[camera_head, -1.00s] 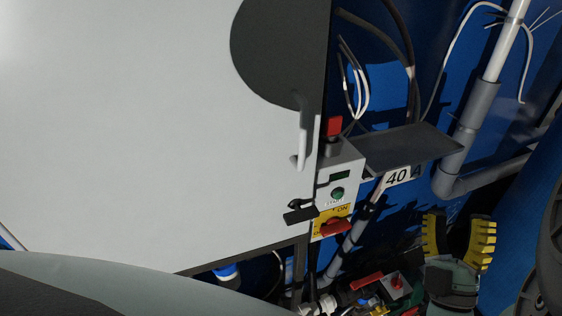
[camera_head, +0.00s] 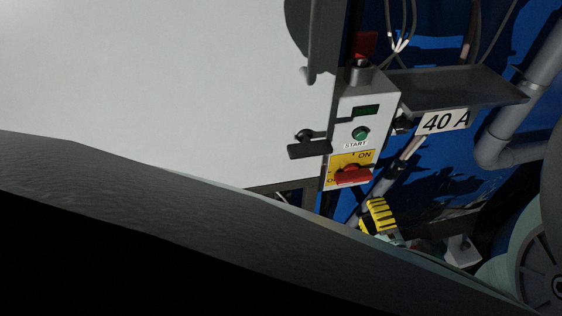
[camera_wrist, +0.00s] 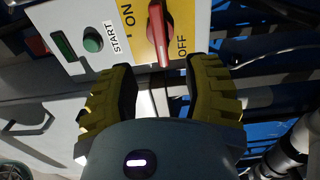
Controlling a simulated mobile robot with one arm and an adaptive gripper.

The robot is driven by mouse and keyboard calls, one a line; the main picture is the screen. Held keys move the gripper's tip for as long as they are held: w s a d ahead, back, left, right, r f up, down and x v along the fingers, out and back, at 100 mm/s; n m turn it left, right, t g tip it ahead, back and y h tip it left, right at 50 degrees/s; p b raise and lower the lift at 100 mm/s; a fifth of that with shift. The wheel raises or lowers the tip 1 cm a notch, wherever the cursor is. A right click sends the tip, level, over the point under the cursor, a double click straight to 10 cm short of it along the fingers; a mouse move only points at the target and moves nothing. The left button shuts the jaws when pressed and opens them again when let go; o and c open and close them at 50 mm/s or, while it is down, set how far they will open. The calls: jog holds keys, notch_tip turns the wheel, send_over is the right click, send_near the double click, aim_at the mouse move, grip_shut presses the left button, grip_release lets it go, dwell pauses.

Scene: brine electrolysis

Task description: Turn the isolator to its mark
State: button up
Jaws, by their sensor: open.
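The isolator is a red handle (camera_head: 353,175) on a yellow plate (camera_head: 362,156) marked ON and OFF, low on the grey control box. In the wrist view the red handle (camera_wrist: 159,32) is at the top centre, between the words ON and OFF, and its tip lies nearer OFF. My gripper (camera_wrist: 160,82) is open and empty in the wrist view, its two yellow-ribbed fingers apart. The handle's lower tip is near the space between the fingertips; I cannot tell the depth. In the head view one yellow finger of my gripper (camera_head: 379,214) shows below the box; the rest is hidden behind my arm.
The box carries a green START button (camera_head: 361,134), a small display (camera_head: 366,111) and a red knob (camera_head: 364,46) on top. A black latch (camera_head: 308,146) sticks out at its left. A dark shelf (camera_head: 455,88) with a "40 A" label (camera_head: 445,121) juts out right.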

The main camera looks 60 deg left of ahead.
aim_at(356, 182)
jog(key=x, duration=1)
jog(key=shift+a, duration=0.25)
jog(key=shift+o, duration=0.3)
jog(key=shift+d, duration=0.1)
grip_shut()
